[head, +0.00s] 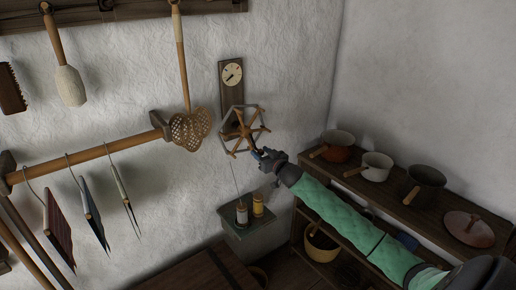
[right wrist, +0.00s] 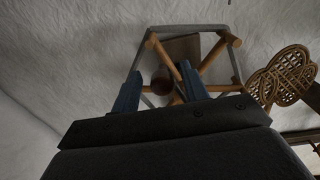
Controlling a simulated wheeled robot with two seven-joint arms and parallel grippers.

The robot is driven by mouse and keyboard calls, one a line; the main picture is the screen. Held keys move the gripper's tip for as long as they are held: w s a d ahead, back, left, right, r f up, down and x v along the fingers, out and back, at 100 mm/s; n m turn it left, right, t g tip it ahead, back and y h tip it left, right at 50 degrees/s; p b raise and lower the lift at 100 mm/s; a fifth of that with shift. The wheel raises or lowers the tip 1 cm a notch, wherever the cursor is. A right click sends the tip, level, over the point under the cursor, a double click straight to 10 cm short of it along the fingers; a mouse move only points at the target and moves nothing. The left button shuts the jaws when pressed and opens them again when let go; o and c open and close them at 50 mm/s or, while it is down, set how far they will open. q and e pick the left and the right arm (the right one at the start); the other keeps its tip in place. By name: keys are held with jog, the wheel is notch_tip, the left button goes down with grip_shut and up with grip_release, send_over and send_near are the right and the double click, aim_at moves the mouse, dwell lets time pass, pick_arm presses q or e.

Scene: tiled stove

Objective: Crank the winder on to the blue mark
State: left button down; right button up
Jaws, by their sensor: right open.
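The winder (head: 247,130), a wheel with wooden spokes and a grey angular rim, is mounted on the wall. Above it is a dark board with a round white dial (head: 232,75) and a dark hand; I cannot make out a blue mark on it. My right gripper (head: 259,154) is at the wheel's lower right edge. In the right wrist view its blue fingers (right wrist: 160,88) are apart, with the winder's spokes and rim (right wrist: 222,45) beyond them. A brown rounded part (right wrist: 161,80) shows between the fingers; I cannot tell whether they touch it. My left gripper is out of view.
A woven beater (head: 190,130) hangs close left of the winder. Pots stand on a wooden shelf (head: 405,208) at right.

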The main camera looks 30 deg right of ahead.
jog(key=shift+w+a+r+p, duration=0.1)
jog(key=shift+w+p, duration=0.1)
jog(key=shift+w, duration=0.4)
jog(key=shift+w+a+r+p, duration=0.1)
jog(key=shift+w+p, duration=0.05)
jog(key=shift+w, duration=0.4)
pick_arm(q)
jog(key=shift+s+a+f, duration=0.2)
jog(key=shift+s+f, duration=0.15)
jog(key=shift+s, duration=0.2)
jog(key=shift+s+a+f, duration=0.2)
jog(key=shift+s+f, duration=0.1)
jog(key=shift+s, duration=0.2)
pick_arm(e)
jog(key=shift+w+d+f, duration=0.1)
jog(key=shift+w+f, duration=0.1)
jog(key=shift+w, duration=0.05)
jog(key=shift+c, duration=0.2)
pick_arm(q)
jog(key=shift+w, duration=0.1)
pick_arm(e)
grip_shut()
